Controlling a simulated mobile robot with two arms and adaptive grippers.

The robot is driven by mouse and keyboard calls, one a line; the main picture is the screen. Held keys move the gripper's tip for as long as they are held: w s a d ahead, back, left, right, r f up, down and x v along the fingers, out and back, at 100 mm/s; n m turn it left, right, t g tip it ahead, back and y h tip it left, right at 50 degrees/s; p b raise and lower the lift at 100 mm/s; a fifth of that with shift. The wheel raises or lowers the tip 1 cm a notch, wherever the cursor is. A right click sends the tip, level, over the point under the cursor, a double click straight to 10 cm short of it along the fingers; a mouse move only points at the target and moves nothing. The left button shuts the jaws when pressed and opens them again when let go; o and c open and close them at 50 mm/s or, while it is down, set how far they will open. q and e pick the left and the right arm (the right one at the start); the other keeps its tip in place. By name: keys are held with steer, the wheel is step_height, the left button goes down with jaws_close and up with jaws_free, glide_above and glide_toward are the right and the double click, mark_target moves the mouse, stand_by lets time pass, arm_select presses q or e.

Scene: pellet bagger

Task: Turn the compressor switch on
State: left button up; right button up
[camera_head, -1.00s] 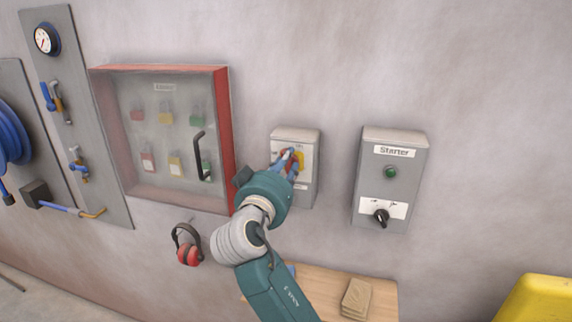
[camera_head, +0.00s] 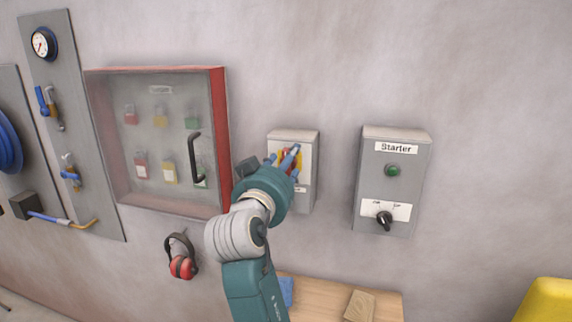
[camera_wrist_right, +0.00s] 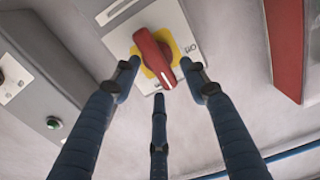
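A grey switch box (camera_head: 305,201) is on the wall between the red-framed cabinet and the Starter box. Its red rotary knob (camera_wrist_right: 154,58) sits on a yellow plate (camera_wrist_right: 180,51) in the right wrist view. An "Off" label shows beside the plate, and the knob lies at a slant with a white mark at one end. My right gripper (camera_head: 287,160) is at the front of this box. In its wrist view (camera_wrist_right: 160,72) the blue fingers are spread, with two on either side of the knob; contact is unclear. My left gripper is out of view.
The Starter box (camera_head: 364,160), with a green button (camera_head: 393,170) and black selector (camera_head: 384,219), is close on the right. The red-framed cabinet (camera_head: 218,130) with a black handle is close on the left. A wooden shelf (camera_head: 325,297) is below. Ear defenders (camera_head: 181,266) hang lower left.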

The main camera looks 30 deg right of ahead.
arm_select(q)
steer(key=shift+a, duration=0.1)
arm_select(e)
step_height(320, 180, up, 10)
stand_by(0.5)
stand_by(0.5)
